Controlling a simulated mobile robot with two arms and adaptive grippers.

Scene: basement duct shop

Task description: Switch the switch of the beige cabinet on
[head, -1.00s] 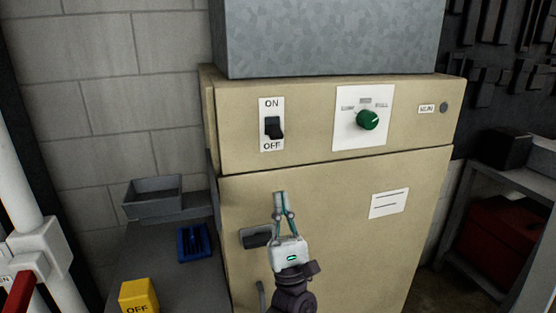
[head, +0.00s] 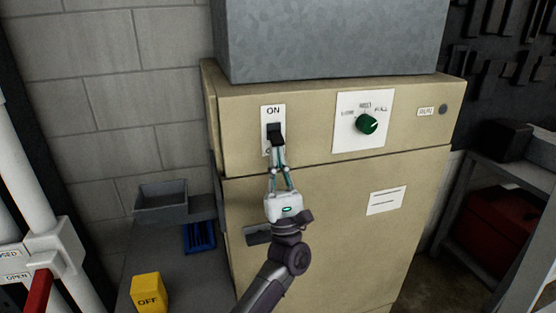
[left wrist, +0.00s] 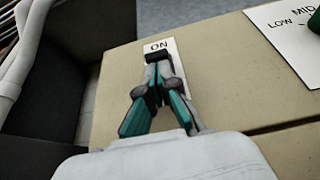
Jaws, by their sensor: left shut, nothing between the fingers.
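The beige cabinet (head: 330,225) stands in the middle of the head view. Its black switch (head: 277,132) sits on a white plate (head: 264,113) at the upper left of its front. ON is printed above the switch; the OFF label below is mostly hidden by my fingers. The lever appears to point down. My left gripper (head: 278,150) is shut and empty, its fingertips just below the lever, touching or nearly so. The left wrist view shows the fingertips (left wrist: 158,66) right beneath the black switch (left wrist: 158,54). My right gripper is not in view.
A green dial (head: 367,123) is right of the switch. A grey metal box (head: 330,40) rests on the cabinet. Left are a grey tray (head: 162,202), a blue item (head: 199,238) and a yellow OFF block (head: 149,292). A shelf with a red box (head: 495,232) stands right.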

